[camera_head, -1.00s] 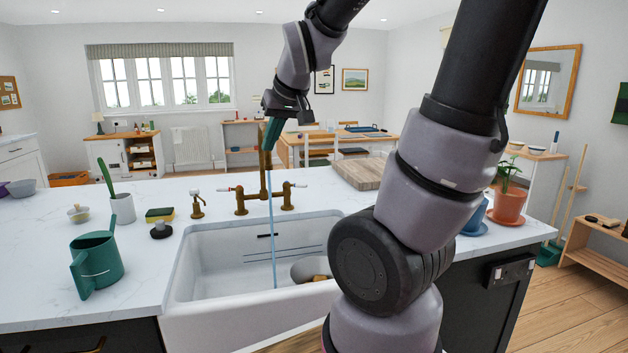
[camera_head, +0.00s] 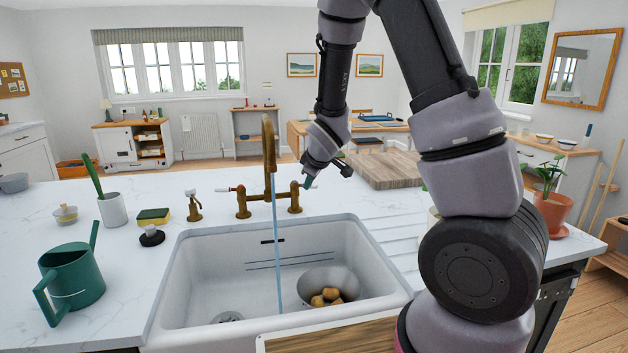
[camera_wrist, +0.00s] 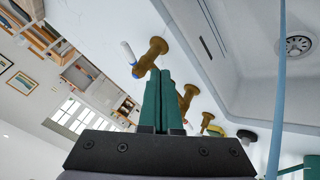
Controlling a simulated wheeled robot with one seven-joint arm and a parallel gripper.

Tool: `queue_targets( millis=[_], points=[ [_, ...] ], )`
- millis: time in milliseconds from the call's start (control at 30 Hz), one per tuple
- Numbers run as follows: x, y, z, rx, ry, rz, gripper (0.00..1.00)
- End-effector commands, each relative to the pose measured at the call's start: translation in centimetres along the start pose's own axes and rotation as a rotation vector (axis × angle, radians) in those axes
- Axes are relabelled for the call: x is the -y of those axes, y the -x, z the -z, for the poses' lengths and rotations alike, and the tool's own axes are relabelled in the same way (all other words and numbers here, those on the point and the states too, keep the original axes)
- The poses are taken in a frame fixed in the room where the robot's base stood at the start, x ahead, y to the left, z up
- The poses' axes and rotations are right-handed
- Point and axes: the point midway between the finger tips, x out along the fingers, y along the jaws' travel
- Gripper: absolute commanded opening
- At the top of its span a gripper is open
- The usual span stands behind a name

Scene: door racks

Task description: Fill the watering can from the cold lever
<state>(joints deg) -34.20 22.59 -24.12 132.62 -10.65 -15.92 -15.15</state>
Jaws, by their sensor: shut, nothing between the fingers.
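The green watering can (camera_head: 72,278) stands upright on the counter left of the sink. The brass tap (camera_head: 268,160) runs a thin stream of water (camera_head: 278,250) straight into the sink (camera_head: 180,290); the can is not under it. The blue-marked cold lever (camera_wrist: 128,52) sits on the tap's right valve (camera_head: 295,198). My gripper (camera_head: 309,183) is shut and empty just beside that valve. In the wrist view, its green fingertips (camera_wrist: 160,74) point up close to the valve's brass stem; I cannot tell whether they touch it. The red-tipped lever (camera_head: 224,190) is on the left valve.
A metal bowl (camera_head: 345,280) with potatoes sits in the sink's right side. A sponge (camera_head: 153,216), a brass dispenser (camera_head: 193,206) and a white pot (camera_head: 113,209) stand left of the tap. A wooden board (camera_head: 380,170) lies behind right. A wooden board edge (camera_head: 335,335) shows in front.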

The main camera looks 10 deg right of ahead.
Motion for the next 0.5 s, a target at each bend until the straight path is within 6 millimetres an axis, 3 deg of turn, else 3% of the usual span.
queue_targets(
  millis=[333,500],
  points=[
    [0.0,-7.3,-0.1,0.003,-0.002,0.001,0.00],
    [-2.6,-7.9,0.2,0.000,-0.005,-0.002,0.00]
  ],
)
